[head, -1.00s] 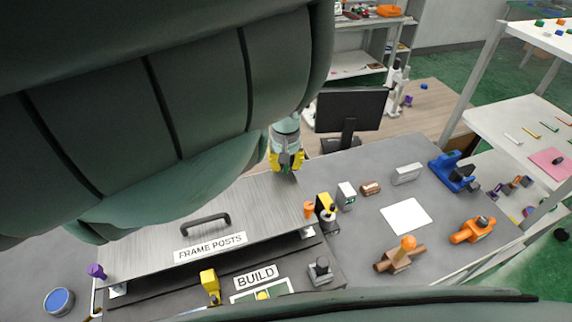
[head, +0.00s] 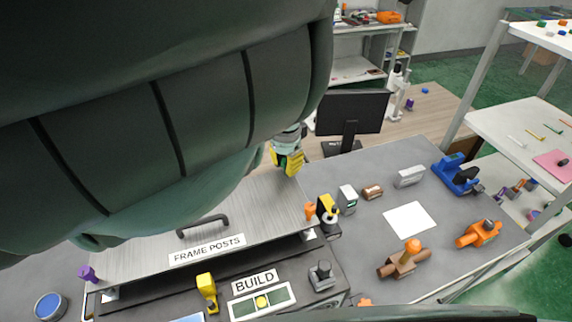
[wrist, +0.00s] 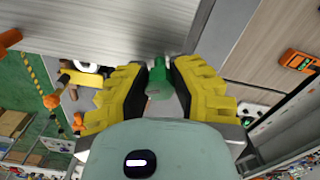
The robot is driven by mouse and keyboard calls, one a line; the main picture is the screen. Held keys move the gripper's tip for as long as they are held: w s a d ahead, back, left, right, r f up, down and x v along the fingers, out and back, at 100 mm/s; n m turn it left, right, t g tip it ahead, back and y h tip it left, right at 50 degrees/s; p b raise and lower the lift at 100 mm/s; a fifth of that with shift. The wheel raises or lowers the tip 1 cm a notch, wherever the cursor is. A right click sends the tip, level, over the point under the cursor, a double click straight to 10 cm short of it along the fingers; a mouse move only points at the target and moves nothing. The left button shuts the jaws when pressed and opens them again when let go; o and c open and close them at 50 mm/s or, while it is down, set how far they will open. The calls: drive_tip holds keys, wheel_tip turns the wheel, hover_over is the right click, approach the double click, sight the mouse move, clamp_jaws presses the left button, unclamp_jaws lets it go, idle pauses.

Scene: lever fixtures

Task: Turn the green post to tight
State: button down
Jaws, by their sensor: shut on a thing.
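The green post (wrist: 158,82) shows in the wrist view between the two yellow fingers of my gripper (wrist: 158,90). The fingers are shut on it, one on each side. In the head view my gripper (head: 288,162) is at the far right part of the grey-topped unit labelled FRAME POSTS (head: 250,215). There the green post is hidden by the gripper and cannot be made out. How far the post is turned cannot be told.
A purple post (head: 88,274) stands at the unit's left end, and an orange post (head: 310,211) at its right. A yellow lever (head: 207,290) stands in front. A black monitor (head: 350,113) is behind. The right counter has a white sheet (head: 410,219) and several fixtures.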

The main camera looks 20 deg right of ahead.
drive_tip(key=shift+w+m+b, duration=0.1)
drive_tip(key=shift+m+b, duration=0.2)
drive_tip(key=shift+m, duration=1.9)
drive_tip(key=c, duration=0.8)
unclamp_jaws()
